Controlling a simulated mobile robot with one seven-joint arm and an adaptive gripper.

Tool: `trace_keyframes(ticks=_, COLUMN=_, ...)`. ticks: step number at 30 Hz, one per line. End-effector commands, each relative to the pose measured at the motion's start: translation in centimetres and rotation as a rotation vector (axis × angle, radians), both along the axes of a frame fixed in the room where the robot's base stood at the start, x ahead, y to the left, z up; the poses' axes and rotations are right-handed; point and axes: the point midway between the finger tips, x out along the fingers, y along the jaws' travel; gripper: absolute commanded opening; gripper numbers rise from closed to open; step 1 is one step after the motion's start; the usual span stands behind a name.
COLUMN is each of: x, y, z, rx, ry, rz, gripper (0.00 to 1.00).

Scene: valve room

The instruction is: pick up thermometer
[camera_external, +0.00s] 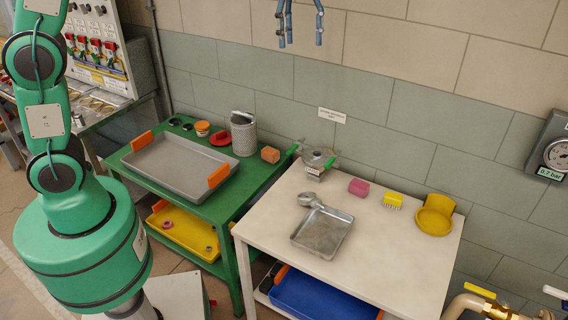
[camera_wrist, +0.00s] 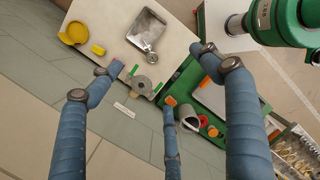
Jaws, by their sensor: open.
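A silver thing with a round head and short stem, probably the thermometer (camera_external: 310,199), lies at the back left corner of a small metal tray (camera_external: 322,234). It is too small to read a dial. In the wrist view its round head (camera_wrist: 150,58) shows beside the tray (camera_wrist: 147,22). The tray is on the white table (camera_external: 405,262). My gripper (camera_external: 300,38) hangs high above the back of the table, fingers down, well clear of everything. In the wrist view the blue fingers of my gripper (camera_wrist: 160,75) are spread wide and empty.
Behind the tray stand a metal fitting with green handles (camera_external: 315,160), a pink block (camera_external: 358,187), a yellow brush-like piece (camera_external: 393,200) and a yellow holder (camera_external: 435,215). A green table (camera_external: 228,207) with a grey tray is left. The tiled wall is close behind.

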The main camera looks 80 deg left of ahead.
Motion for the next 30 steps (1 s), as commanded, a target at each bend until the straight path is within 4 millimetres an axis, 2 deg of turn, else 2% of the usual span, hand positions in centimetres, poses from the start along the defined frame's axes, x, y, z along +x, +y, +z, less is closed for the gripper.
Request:
trace_keyframes(ticks=1, x=1.1, y=0.8, z=-0.5, rx=-0.01, ry=0.027, rz=0.054, gripper=0.79)
trace_keyframes(ticks=6, x=3.9, y=3.1, z=-2.2, rx=-0.039, ry=0.114, rz=0.245, gripper=0.79)
trace_keyframes(ticks=12, x=5.8, y=4.7, z=-3.7, rx=-0.057, ry=0.183, rz=0.389, gripper=0.79)
trace_keyframes(ticks=28, x=8.2, y=7.2, z=-6.2, rx=-0.076, ry=0.287, rz=0.585, gripper=0.79)
trace_keyframes(ticks=30, x=8.2, y=7.2, z=-7.7, rx=-0.076, ry=0.29, rz=0.588, gripper=0.79)
